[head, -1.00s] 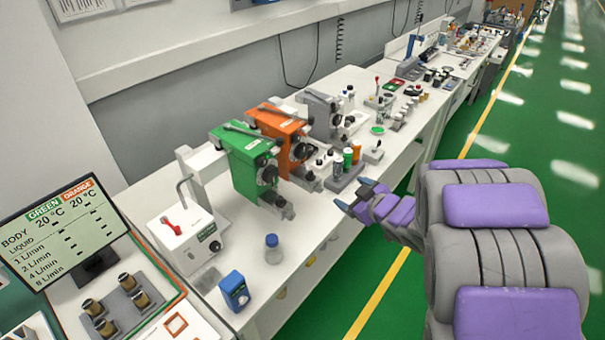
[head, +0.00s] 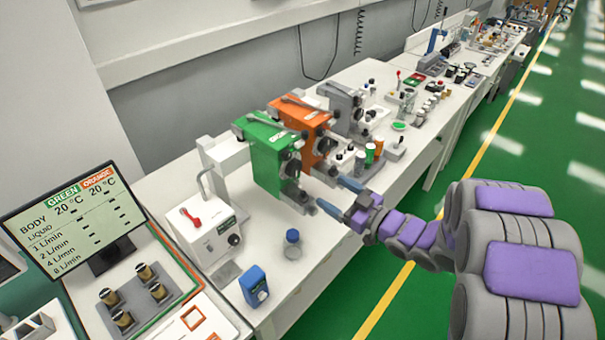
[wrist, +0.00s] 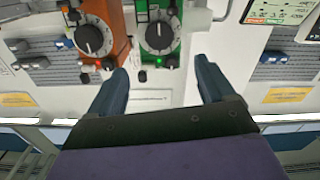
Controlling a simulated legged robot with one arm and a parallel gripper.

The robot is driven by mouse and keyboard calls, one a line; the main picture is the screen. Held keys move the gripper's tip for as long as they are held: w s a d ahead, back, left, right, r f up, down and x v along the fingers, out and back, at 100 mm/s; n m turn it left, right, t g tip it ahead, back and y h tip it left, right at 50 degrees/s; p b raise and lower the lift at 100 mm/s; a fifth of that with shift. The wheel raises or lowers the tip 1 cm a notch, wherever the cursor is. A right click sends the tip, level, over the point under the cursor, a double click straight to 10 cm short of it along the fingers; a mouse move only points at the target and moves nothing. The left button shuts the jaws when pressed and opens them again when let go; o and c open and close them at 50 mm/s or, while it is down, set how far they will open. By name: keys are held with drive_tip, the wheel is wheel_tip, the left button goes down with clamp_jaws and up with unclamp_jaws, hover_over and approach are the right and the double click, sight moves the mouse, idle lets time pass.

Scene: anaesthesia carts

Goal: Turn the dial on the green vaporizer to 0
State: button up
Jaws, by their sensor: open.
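The green vaporizer (head: 262,158) stands on the white bench, left of the orange vaporizer (head: 306,128) in the head view. Its dark round dial (wrist: 159,37) with white markings shows in the wrist view, with a small lit green spot below it. The dial setting is too small to read. My gripper (head: 338,196) is open and empty in front of the bench. In the wrist view its two blue fingers (wrist: 160,82) are spread below the green dial, apart from it. The orange vaporizer's dial (wrist: 93,38) is up and left of the left finger.
A monitor (head: 75,220) stands at the left, by several brass-coloured canisters. A clear bottle with a blue cap (head: 293,244) and a blue box (head: 254,286) stand near the bench's front edge. Small bottles stand right of the vaporizers. The green floor in front is clear.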

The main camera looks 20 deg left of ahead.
sight(297, 169)
drive_tip(key=b+x, duration=0.2)
drive_tip(key=x, duration=1)
drive_tip(key=shift+a, duration=0.1)
drive_tip(key=shift+c, duration=0.2)
drive_tip(key=shift+c, duration=0.7)
drive_tip(key=c, duration=0.9)
